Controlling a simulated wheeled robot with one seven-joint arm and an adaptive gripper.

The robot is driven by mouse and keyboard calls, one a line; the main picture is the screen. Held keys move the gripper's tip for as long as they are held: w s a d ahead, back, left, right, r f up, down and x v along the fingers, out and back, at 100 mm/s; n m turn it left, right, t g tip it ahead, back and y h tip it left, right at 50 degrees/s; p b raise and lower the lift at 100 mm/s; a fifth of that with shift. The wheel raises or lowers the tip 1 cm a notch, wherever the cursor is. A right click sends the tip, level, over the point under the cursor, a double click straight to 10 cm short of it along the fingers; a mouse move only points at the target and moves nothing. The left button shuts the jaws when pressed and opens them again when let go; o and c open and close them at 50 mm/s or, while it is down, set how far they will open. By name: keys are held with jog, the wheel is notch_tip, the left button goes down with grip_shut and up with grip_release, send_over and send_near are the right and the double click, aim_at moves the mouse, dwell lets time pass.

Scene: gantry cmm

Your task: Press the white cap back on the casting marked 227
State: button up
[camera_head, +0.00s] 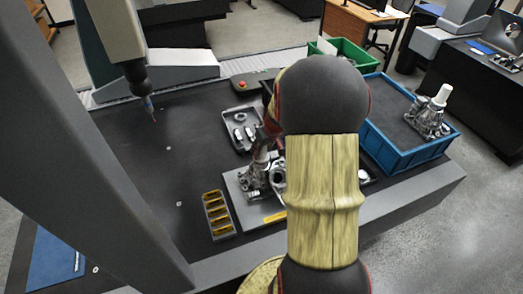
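A silvery casting (258,178) stands on a light grey plate (243,212) on the dark table, partly hidden by my arm. Its top is hard to make out. Another casting (428,118) stands on the right at the blue crate, with a white cap-like cylinder (442,95) sticking up from it. No number is legible on either casting. My gripper (266,143) is just above the casting on the plate, mostly hidden behind my arm's dark joint. I cannot see its fingertips clearly, or whether it holds anything.
A blue crate (400,160) is right of my arm, with a green bin (352,54) behind it. A grey tray (233,112) holds small parts. A slotted holder (218,214) lies left of the plate. A measuring probe (150,106) hangs at left. The table's left half is mostly clear.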

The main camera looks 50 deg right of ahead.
dwell(0.9)
jog(key=o, duration=1)
jog(key=shift+o, duration=1.2)
jog(key=shift+o, duration=1.3)
jog(key=shift+r+p, duration=1.7)
jog(key=shift+r, duration=1.8)
jog(key=shift+c, duration=1)
grip_shut()
